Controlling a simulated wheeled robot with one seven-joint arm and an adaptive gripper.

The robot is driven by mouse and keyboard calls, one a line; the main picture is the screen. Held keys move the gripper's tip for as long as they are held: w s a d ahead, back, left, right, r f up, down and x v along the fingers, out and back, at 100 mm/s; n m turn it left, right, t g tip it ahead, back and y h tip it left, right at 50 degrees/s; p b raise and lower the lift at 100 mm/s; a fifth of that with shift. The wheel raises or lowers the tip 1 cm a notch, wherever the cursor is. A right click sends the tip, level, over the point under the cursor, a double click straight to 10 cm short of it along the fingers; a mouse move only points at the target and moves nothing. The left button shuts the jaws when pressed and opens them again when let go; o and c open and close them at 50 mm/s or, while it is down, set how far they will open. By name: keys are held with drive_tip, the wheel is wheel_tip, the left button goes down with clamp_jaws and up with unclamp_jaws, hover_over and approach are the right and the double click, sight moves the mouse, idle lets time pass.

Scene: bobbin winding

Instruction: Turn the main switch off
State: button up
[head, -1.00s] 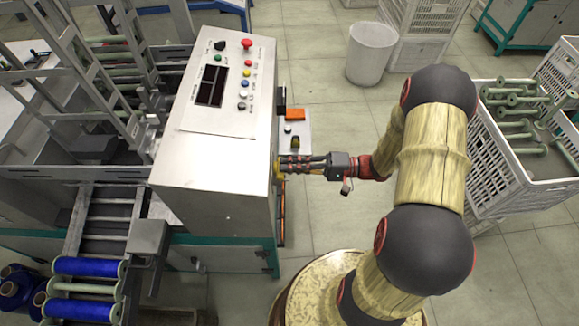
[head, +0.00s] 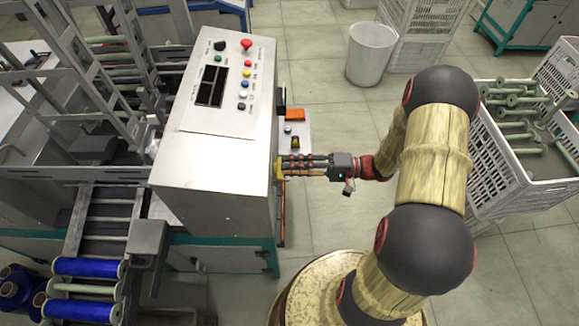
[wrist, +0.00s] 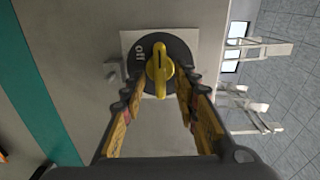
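The main switch is a yellow rotary handle (wrist: 158,68) on a dark round disc with a pale square plate, on the side of the grey metal cabinet. The word "off" is on the disc, left of the handle in the wrist view. The handle lies upright in that view. My gripper (wrist: 160,92) is open, with one finger on each side of the handle; a gap shows on both sides, and contact at the tips cannot be told. In the head view my gripper (head: 284,165) reaches the cabinet's right side, and the switch is mostly hidden there.
The cabinet's top panel (head: 216,90) carries a red button, several coloured buttons and a dark display. An orange item (head: 295,115) sits beside the cabinet, beyond my gripper. A white crate of bobbins (head: 490,170) stands at right. A white bin (head: 371,55) stands behind on open floor.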

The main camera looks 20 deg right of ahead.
drive_tip(key=v, duration=1.1)
drive_tip(key=shift+d, duration=0.2)
